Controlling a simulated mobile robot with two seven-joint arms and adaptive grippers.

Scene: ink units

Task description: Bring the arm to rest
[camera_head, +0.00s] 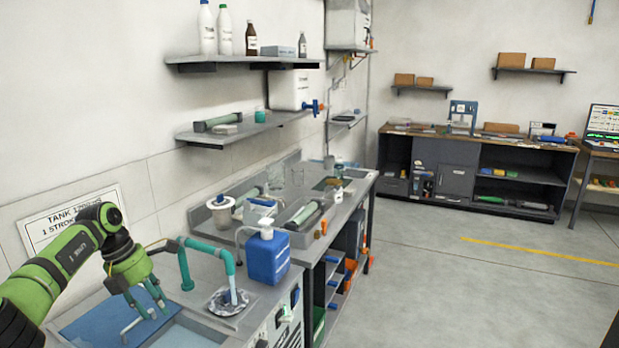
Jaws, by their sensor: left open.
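My left arm, green and black, comes in from the left edge. My left gripper (146,304) points down above the blue tray (92,318) at the near end of the counter. Its fingers are apart, and I see nothing between them. My right gripper is not in view.
A teal pipe (212,247) stands just right of the gripper, over a round metal drain (229,301). A blue jug (267,257) stands beyond it. Two wall shelves (243,62) hang above the counter. The floor (450,270) to the right is clear.

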